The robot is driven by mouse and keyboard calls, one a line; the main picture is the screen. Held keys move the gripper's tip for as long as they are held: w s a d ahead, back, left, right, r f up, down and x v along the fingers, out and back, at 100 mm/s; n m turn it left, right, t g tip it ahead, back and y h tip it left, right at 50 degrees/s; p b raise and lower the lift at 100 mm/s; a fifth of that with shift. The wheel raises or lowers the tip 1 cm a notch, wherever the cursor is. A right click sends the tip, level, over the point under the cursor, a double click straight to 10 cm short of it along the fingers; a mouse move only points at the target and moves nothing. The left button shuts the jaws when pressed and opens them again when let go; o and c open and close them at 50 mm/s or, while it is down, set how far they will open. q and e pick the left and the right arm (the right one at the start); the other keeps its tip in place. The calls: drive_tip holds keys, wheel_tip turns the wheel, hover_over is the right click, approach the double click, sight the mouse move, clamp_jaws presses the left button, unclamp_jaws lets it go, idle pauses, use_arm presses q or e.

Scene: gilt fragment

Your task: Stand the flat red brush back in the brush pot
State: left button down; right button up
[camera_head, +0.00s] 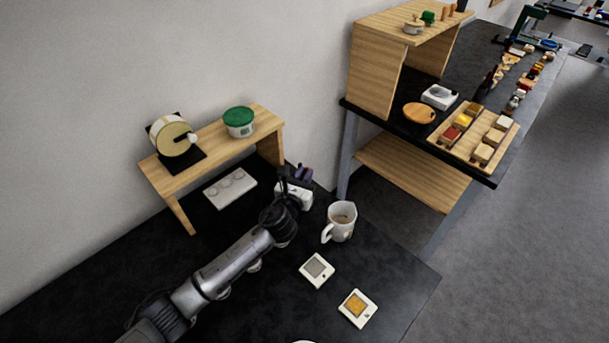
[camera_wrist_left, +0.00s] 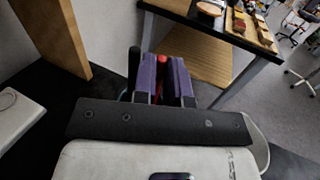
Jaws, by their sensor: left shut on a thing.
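My left gripper (camera_head: 301,173), with purple fingers, is over the back of the black table, beyond the white mug. In the left wrist view its fingers (camera_wrist_left: 165,78) are closed around a narrow red piece, the flat red brush (camera_wrist_left: 162,60); only its end shows. A dark upright rod (camera_wrist_left: 134,62) stands just left of the fingers, with a bit of teal below it. The brush pot cannot be made out; the gripper hides what is beneath it. My right gripper is not in view.
The white mug (camera_head: 343,220) stands near the gripper. Two small square dishes, one grey (camera_head: 317,268) and one yellow (camera_head: 357,307), lie in front. A wooden riser (camera_head: 215,139) holds a green-lidded tub (camera_head: 239,122) and a tape roll (camera_head: 172,138). A white palette (camera_head: 230,187) lies beneath.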

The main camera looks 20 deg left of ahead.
use_arm(q)
drive_tip(key=c, duration=1.4)
unclamp_jaws()
drive_tip(key=shift+c, duration=0.2)
drive_tip(key=shift+s+r, duration=0.15)
drive_tip(key=shift+s, duration=0.1)
drive_tip(key=s+p, duration=0.1)
drive_tip(key=s, duration=0.6)
